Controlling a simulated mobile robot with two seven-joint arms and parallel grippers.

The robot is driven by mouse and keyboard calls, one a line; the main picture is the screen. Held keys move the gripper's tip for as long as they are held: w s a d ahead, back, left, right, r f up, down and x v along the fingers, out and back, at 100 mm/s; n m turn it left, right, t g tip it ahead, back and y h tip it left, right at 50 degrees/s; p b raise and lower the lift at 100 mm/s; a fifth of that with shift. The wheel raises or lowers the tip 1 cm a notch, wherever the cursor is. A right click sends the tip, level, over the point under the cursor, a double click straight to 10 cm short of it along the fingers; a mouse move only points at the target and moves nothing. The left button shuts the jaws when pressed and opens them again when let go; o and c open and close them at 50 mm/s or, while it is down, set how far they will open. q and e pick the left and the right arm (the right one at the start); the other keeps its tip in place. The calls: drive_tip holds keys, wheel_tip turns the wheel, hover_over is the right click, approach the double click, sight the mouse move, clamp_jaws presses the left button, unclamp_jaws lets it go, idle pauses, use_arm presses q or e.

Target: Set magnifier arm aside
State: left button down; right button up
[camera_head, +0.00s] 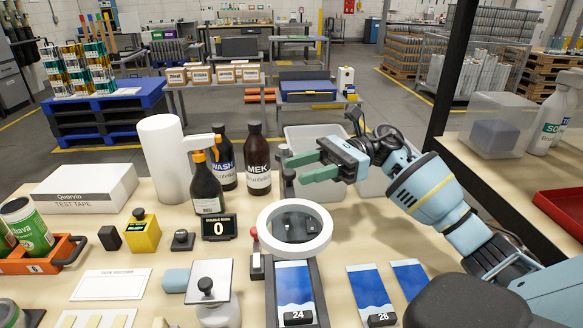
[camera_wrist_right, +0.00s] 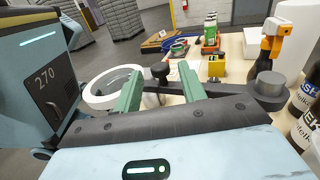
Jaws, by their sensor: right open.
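The magnifier has a white ring-shaped head (camera_head: 295,228) over the front middle of the table, above a dark fixture with a blue printed sheet labelled 24 (camera_head: 294,283). In the right wrist view the ring (camera_wrist_right: 112,88) lies beyond the left finger, and the dark magnifier arm (camera_wrist_right: 232,92) runs behind the fingers to a round pivot (camera_wrist_right: 270,84). My right gripper (camera_head: 289,169) has green fingers spread apart and empty, just behind the ring near the arm's dark post. Its fingers (camera_wrist_right: 160,70) also show in the wrist view; I cannot tell whether they touch the arm. My left gripper is not in view.
Dark WASH (camera_head: 223,165) and MEK (camera_head: 258,168) bottles stand left of my right gripper, close by. A grey bin (camera_head: 318,136) is behind it. Blue sheets (camera_head: 369,288) lie at front right. A red tray (camera_head: 562,212) sits on the right bench.

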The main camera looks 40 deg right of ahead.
sight(288, 171)
drive_tip(key=a, duration=0.3)
drive_tip(key=shift+w+r+p, duration=0.2)
drive_tip(key=shift+p, duration=0.2)
drive_tip(key=shift+w+a+f, duration=0.1)
drive_tip(key=shift+a+f, duration=0.05)
drive_tip(key=shift+a, duration=0.15)
clamp_jaws()
